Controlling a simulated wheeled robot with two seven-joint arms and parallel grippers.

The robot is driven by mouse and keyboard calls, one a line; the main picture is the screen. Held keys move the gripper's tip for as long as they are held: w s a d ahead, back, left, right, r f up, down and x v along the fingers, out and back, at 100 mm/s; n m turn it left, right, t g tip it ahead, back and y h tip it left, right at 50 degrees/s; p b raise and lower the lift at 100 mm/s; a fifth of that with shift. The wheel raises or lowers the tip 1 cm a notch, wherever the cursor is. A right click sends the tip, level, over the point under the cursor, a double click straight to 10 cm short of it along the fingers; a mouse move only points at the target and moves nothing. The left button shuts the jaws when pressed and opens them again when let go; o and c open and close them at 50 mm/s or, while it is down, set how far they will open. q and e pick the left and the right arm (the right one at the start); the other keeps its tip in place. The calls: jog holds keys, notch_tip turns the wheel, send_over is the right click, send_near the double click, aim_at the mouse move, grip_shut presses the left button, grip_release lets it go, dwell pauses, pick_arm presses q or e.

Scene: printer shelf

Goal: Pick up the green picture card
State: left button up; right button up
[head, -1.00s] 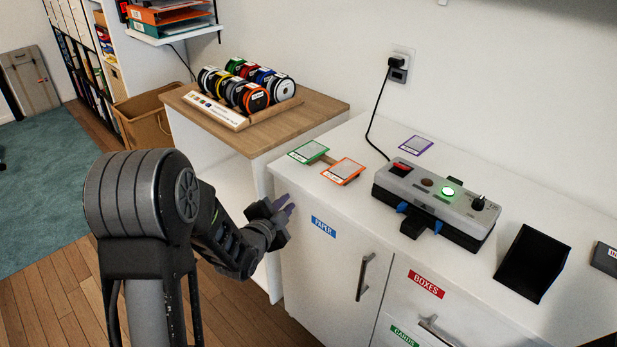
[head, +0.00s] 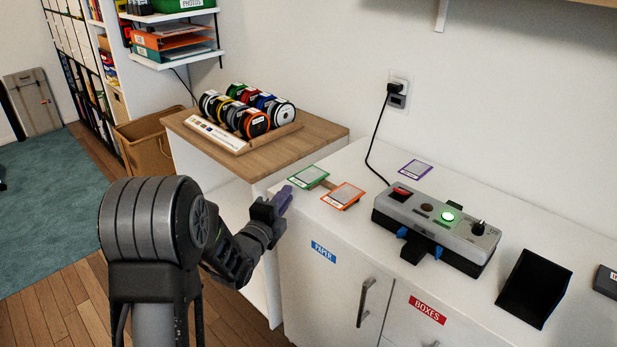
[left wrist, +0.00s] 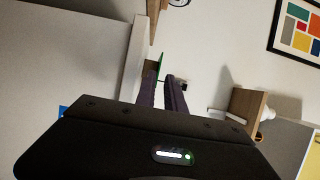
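The green picture card (head: 309,177) lies on the white cabinet top by its left edge, green border around a grey picture. My left gripper (head: 284,196) has its purple fingers just in front of the card's near left corner, and no contact shows. In the left wrist view the two fingers (left wrist: 162,82) stand a little apart with nothing held between them. A green edge of the card (left wrist: 160,67) shows just beyond the fingertips; most of the card is hidden there. My right gripper is out of view.
An orange card (head: 343,195) lies right of the green one, with a small wooden piece (head: 328,185) between them. A purple card (head: 415,169), a grey device (head: 440,222) with a green light and a black holder (head: 533,287) stand further right. A spool rack stands behind left.

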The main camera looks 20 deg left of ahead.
pick_arm(q)
jog(key=shift+w, duration=2.6)
grip_shut()
notch_tip(320, 180, up, 10)
jog(key=p, duration=0.1)
jog(key=shift+a+f, duration=0.1)
